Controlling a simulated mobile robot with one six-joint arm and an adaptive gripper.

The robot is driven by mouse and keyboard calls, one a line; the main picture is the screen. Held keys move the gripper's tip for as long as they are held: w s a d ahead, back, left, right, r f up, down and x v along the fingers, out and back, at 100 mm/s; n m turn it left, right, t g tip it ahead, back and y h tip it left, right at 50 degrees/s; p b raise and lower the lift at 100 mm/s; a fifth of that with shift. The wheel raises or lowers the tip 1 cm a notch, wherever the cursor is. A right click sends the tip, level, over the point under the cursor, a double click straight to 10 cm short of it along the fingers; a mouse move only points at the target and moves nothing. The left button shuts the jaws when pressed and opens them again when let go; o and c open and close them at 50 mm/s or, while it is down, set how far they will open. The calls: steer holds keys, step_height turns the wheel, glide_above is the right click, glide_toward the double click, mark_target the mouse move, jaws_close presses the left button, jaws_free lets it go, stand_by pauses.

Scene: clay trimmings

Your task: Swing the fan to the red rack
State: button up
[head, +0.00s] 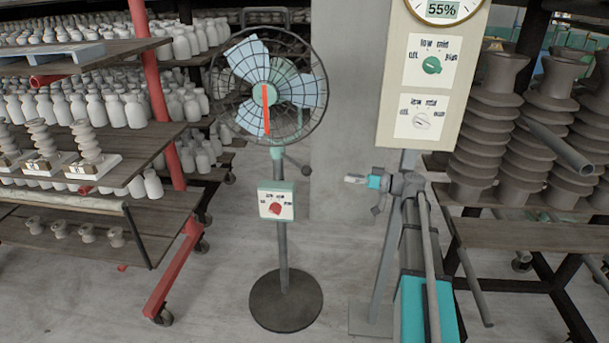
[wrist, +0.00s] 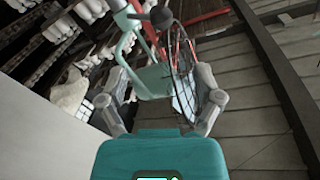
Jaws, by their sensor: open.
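The fan (head: 262,85) stands in the middle of the head view, upright on a pole and round dark base, with its round cage facing me. A red pointer (head: 266,108) is at its hub, and a dark ball handle (head: 306,171) sticks out low at its right. The red rack (head: 150,70) is at the left, with several shelves. My gripper (head: 354,179) is right of the fan pole, pointing left. In the wrist view, my gripper (wrist: 163,92) is open, with a mint-green fan part (wrist: 152,80) between or beyond its fingers. I cannot tell if they touch. The ball handle (wrist: 161,17) shows above.
A control box (head: 277,201) with a red knob is on the fan pole. A panel (head: 428,75) with two dials and a 55% gauge stands behind my arm. Stacked brown insulators (head: 490,130) fill a rack at the right. White bottles crowd the left shelves. The floor around the fan base is clear.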

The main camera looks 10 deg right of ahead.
mark_target(306, 171)
steer(key=shift+w+a, duration=0.1)
steer(key=shift+a, duration=0.05)
steer(key=x, duration=1.3)
steer(key=shift+w+a, duration=0.1)
steer(key=shift+a, duration=0.1)
steer(key=shift+c, duration=0.2)
